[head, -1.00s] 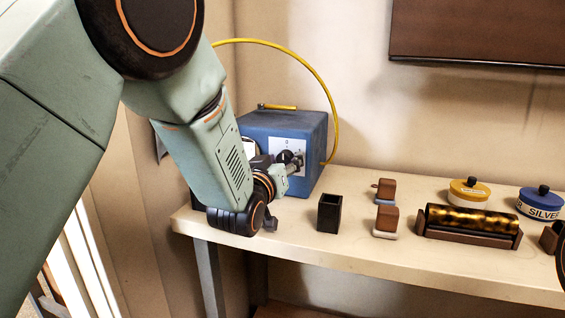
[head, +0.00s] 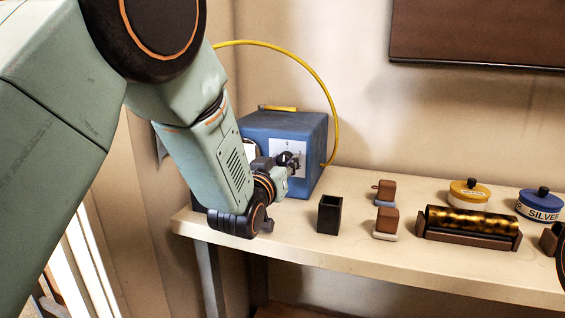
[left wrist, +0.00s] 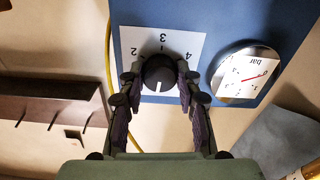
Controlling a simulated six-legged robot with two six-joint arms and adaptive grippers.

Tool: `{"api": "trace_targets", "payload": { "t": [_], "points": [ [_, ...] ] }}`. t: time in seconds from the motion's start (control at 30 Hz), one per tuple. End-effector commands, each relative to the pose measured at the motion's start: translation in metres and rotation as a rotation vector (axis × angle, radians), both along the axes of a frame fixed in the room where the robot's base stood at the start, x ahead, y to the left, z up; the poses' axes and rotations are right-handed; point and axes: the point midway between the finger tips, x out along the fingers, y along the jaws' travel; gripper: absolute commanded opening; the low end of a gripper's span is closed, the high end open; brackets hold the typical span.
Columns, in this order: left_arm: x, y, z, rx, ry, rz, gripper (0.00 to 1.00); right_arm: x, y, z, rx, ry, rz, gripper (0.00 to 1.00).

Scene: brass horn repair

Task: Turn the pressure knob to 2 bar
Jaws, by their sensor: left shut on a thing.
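The black round pressure knob (left wrist: 159,70) sits on a white scale plate (left wrist: 185,42) on the blue box (head: 262,132). In the left wrist view the numerals 2, 3 and 4 show around its upper side. Its white mark points down in that picture, away from the 3. A round gauge (left wrist: 246,75) marked bar, with a red needle, is right of the knob there. My left gripper (left wrist: 160,82) is shut on the knob, one finger on each side. It also shows in front of the plate in the head view (head: 291,162). My right gripper is not recognisable.
A yellow hose (head: 307,68) arches over the box. On the bench (head: 350,247) stand a black open holder (head: 329,215), brown blocks (head: 386,221), a patterned roll on a cradle (head: 470,221) and yellow (head: 469,194) and blue (head: 540,205) tins. A dark board (head: 480,30) hangs above.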

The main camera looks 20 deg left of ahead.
Motion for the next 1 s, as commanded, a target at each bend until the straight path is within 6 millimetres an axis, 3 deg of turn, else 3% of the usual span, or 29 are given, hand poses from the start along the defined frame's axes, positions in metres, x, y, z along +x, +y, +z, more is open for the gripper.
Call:
{"api": "trace_targets", "payload": {
  "t": [1.0],
  "points": [
    [0.000,0.000,0.001,0.926,-0.033,0.001,0.02,0.000,0.000,0.029,0.000,0.000,0.000,0.40]
  ]
}}
